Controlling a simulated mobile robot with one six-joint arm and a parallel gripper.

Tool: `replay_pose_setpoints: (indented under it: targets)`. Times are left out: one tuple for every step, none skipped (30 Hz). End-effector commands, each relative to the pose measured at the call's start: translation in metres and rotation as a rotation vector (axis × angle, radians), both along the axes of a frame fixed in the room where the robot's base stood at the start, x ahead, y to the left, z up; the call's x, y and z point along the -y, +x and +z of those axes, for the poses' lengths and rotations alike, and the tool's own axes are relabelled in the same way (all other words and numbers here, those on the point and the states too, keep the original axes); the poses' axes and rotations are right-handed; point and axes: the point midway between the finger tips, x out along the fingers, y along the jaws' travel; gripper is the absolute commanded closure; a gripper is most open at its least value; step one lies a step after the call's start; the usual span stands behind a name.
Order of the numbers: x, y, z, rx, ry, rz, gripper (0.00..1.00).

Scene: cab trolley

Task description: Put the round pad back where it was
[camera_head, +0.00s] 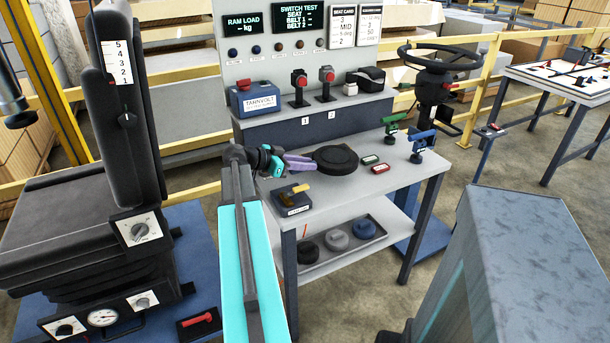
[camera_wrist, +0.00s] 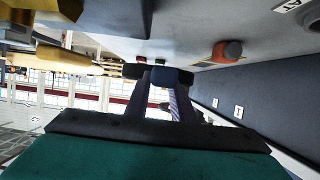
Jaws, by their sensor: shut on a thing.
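A black round pad (camera_head: 335,160) with a raised centre is over the bench top. My gripper (camera_head: 313,163) reaches it from the left and is shut on its near side. In the wrist view the fingers (camera_wrist: 172,100) run up to a dark shape (camera_wrist: 158,73), the pad seen nearly edge-on. I cannot tell whether the pad touches the bench. On the lower shelf, a dark tray (camera_head: 379,238) holds three round pads: a black one (camera_head: 308,252), a grey one (camera_head: 337,240) and a blue one (camera_head: 364,231).
The bench top (camera_head: 385,190) also carries a yellow-handled box (camera_head: 293,200), small green and red blocks (camera_head: 380,168), a green-handled stand (camera_head: 391,138) and a blue-handled one (camera_head: 420,145). A seat (camera_head: 60,220) stands left. A grey cabinet (camera_head: 510,260) stands right.

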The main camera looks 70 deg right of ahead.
Motion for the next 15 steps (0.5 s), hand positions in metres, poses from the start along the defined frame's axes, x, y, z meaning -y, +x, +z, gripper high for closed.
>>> replay_pose_setpoints:
  targets:
    - [0.0003, -0.0001, -0.0014, -0.004, -0.002, 0.000, 1.00]
    - [0.0004, 0.0000, -0.0028, -0.004, -0.002, 0.000, 1.00]
    - [0.0004, 0.0000, -0.0042, -0.004, -0.002, 0.000, 1.00]
    - [0.0003, 0.0001, -0.0049, -0.004, -0.002, 0.000, 1.00]
    - [0.0003, 0.0001, -0.0052, -0.003, -0.002, 0.001, 1.00]
    - [0.0004, 0.0002, -0.0055, -0.003, -0.002, 0.001, 1.00]
    - [0.0004, 0.0002, -0.0056, -0.003, -0.002, 0.001, 1.00]
    - [0.0003, 0.0002, -0.0054, -0.003, -0.002, 0.001, 1.00]
    - [0.0003, 0.0004, -0.0054, -0.003, -0.002, 0.001, 1.00]
    - [0.0003, 0.0004, -0.0054, -0.003, -0.002, 0.001, 1.00]
    - [0.0003, 0.0004, -0.0053, -0.003, -0.003, 0.001, 1.00]
    - [0.0003, 0.0004, -0.0053, -0.003, -0.002, 0.001, 1.00]
    - [0.0003, 0.0005, -0.0053, -0.003, -0.002, 0.001, 1.00]
    - [0.0002, 0.0005, -0.0055, -0.003, -0.002, 0.001, 1.00]
    - [0.0003, 0.0006, -0.0064, -0.003, -0.002, 0.001, 1.00]
